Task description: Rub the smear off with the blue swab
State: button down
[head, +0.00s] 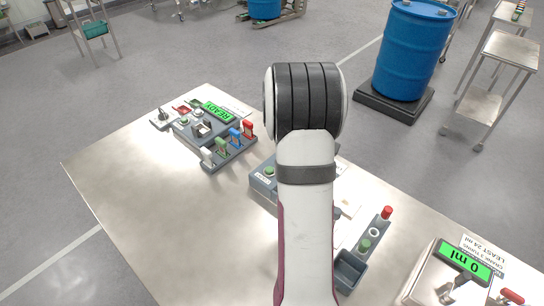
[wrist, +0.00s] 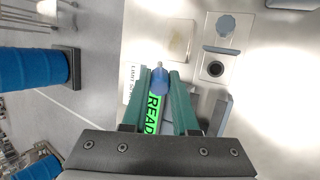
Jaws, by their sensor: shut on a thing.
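My gripper (wrist: 160,95) shows in the wrist view with its two green fingers shut on a blue swab (wrist: 160,80). A small pale tip points away from the fingers, toward the top of the picture. A pale plate (wrist: 180,40) with a faint yellowish smear (wrist: 179,44) lies beyond the tip, and the swab appears apart from it.
A green READY display (wrist: 152,114) shows under the fingers. A panel with a dark round hole (wrist: 215,68) and a blue-grey knob (wrist: 225,25) is to the right. Colored levers (head: 235,138) stand left of my arm; a 0 ml scale display (head: 465,262) is at right.

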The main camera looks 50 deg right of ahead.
jog(key=shift+s+d+f, duration=0.35)
jog(key=shift+s+d, duration=0.1)
jog(key=shift+s, duration=0.1)
jog(key=shift+s+d+f, duration=0.1)
jog(key=shift+f, duration=2.95)
jog(key=shift+f, duration=0.85)
jog(key=shift+s, duration=3.35)
jog(key=shift+w, duration=3.4)
jog(key=shift+r, duration=0.15)
jog(key=shift+r, duration=2.95)
